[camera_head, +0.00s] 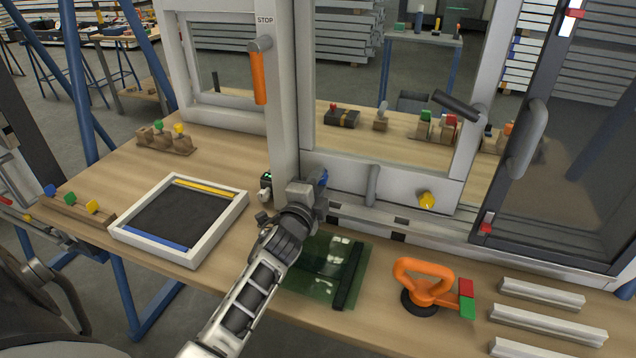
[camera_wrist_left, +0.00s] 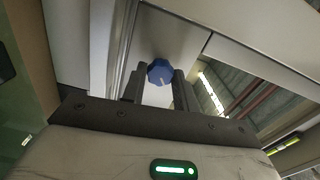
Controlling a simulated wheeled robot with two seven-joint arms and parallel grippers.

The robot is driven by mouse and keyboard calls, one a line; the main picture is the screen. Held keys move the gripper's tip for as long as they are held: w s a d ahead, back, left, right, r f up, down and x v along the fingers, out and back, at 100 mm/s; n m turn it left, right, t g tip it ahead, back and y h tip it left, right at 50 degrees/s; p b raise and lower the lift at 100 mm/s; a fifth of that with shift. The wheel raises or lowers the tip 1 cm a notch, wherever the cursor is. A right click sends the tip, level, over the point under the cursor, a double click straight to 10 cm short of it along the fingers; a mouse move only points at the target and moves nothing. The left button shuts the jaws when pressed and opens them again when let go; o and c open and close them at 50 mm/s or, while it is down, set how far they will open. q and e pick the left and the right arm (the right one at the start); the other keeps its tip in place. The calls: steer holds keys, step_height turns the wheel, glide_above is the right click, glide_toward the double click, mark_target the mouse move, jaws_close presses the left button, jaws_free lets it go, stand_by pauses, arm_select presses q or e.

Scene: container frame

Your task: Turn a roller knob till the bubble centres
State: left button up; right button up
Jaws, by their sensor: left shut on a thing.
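The frame (camera_head: 281,100) stands upright at the back of the bench. A blue roller knob (camera_head: 323,178) sits low on it, beside the post. My left gripper (camera_head: 317,187) reaches up to this knob and is shut on it. In the left wrist view the blue knob (camera_wrist_left: 160,72), with a pale line on its face, lies between my two dark fingers (camera_wrist_left: 160,88). A yellow knob (camera_head: 427,200) sits farther right on the bottom rail. A small dark device with a green mark (camera_head: 266,178) is left of my gripper; no bubble can be made out. My right gripper is out of view.
A white tray with a dark pad (camera_head: 122,231) lies to the left. A green glass sheet (camera_head: 318,275) lies beside my left arm. An orange suction lifter (camera_head: 425,274) and white profile pieces (camera_head: 540,293) lie at right. An orange handle (camera_head: 258,77) hangs on the frame.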

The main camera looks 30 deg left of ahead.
arm_select(q)
steer(key=o, duration=1)
steer(key=shift+c, duration=0.2)
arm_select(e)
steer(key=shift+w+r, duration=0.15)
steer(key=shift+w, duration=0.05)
arm_select(q)
steer(key=shift+s, duration=0.1)
steer(key=b+v, duration=0.1)
steer(key=v, duration=1.4)
steer(key=shift+s, duration=0.45)
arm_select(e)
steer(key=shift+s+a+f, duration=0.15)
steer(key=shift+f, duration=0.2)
arm_select(q)
steer(key=shift+f, duration=0.1)
